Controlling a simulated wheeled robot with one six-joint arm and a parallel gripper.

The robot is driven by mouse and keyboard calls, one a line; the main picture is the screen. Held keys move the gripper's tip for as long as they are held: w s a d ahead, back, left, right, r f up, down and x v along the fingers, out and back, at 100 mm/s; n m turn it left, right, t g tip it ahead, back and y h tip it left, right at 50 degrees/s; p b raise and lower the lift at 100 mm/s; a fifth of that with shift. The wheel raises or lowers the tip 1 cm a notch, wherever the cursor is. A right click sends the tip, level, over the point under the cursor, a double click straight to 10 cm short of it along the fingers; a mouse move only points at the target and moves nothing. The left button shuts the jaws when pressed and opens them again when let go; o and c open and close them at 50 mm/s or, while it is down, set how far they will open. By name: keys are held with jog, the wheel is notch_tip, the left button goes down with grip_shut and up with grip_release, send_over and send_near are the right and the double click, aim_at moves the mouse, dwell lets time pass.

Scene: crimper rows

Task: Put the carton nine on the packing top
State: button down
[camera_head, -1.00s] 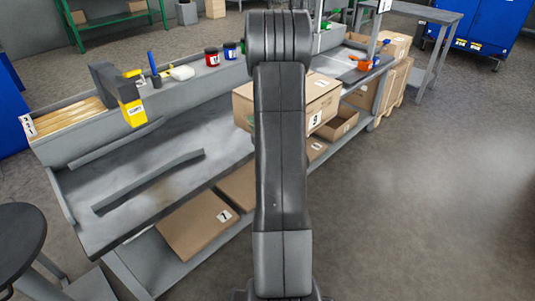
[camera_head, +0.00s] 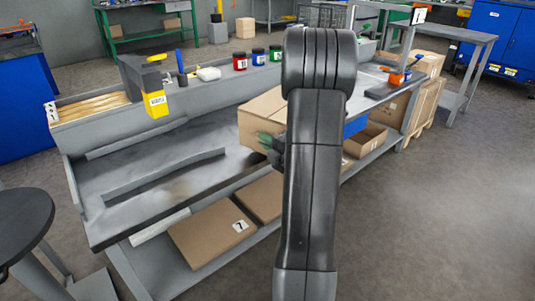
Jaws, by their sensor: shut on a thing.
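A brown carton (camera_head: 262,112) is at my gripper (camera_head: 272,146), just left of my arm, over the far part of the grey bench top (camera_head: 150,200). It is the carton that showed a 9 label earlier; the label is now out of sight. Only a dark and green piece of my gripper shows against the carton's lower side. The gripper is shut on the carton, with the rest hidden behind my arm. Whether the carton touches the bench cannot be told. Which surface is the packing top is not marked.
Two dividers lie on the bench top. Flat cartons, one labelled 7 (camera_head: 212,232), lie on the lower shelf. A blue bin (camera_head: 356,126) shows right of my arm. Floor at right is clear.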

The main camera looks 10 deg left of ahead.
aim_at(265, 151)
jog(key=shift+f+b, duration=0.4)
jog(key=shift+f, duration=1.4)
jog(key=shift+f+b, duration=0.15)
jog(key=shift+b, duration=0.15)
jog(key=c, duration=1.5)
grip_release()
jog(key=shift+r+p, duration=0.2)
jog(key=shift+p, duration=0.1)
